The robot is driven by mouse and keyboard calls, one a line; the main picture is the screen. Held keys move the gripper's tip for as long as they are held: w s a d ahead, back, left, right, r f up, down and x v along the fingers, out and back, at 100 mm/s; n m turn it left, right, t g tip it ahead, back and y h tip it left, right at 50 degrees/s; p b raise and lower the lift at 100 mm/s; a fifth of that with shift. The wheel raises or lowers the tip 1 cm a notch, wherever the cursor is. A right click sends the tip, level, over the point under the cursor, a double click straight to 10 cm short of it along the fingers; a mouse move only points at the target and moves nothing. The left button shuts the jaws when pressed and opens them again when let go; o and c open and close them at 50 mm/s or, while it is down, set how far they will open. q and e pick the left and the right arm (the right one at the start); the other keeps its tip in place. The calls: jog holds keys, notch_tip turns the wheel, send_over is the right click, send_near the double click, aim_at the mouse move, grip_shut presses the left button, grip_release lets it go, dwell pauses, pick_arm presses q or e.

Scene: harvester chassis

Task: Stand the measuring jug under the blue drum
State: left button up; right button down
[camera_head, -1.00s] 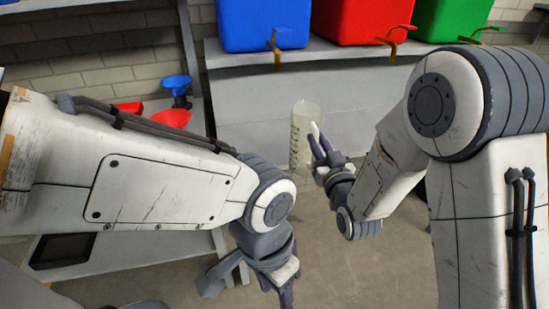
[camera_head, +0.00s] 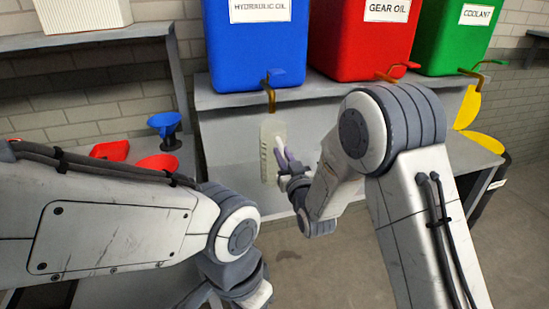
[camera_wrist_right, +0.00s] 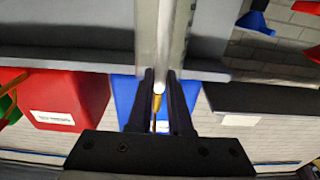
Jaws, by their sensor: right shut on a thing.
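The measuring jug (camera_head: 267,150) is tall, translucent and marked with a scale. It is upright in front of the grey bench, just below the brass tap (camera_head: 270,92) of the blue drum (camera_head: 255,50), labelled hydraulic oil. My right gripper (camera_head: 283,155) is shut on the jug's handle at its right side. In the right wrist view the pale handle (camera_wrist_right: 164,50) lies between the fingers, with the blue drum (camera_wrist_right: 125,90) behind. Whether the jug touches any support is hard to tell. My left gripper (camera_head: 238,296) is at the bottom edge, its fingers mostly cut off.
The red drum (camera_head: 362,45) and green drum (camera_head: 455,38) stand right of the blue one on the bench (camera_head: 225,98). A blue funnel (camera_head: 164,124) and red funnel (camera_head: 158,162) are at left. Yellow funnels (camera_head: 468,106) are at right. Floor shows below the jug.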

notch_tip(320, 180, down, 4)
jog(key=shift+a+r+b, duration=0.15)
jog(key=shift+r+b, duration=0.1)
jog(key=shift+b, duration=0.6)
jog(key=shift+f, duration=0.2)
jog(key=c, duration=0.8)
grip_release()
jog(key=shift+c, duration=0.2)
jog(key=shift+r, duration=0.1)
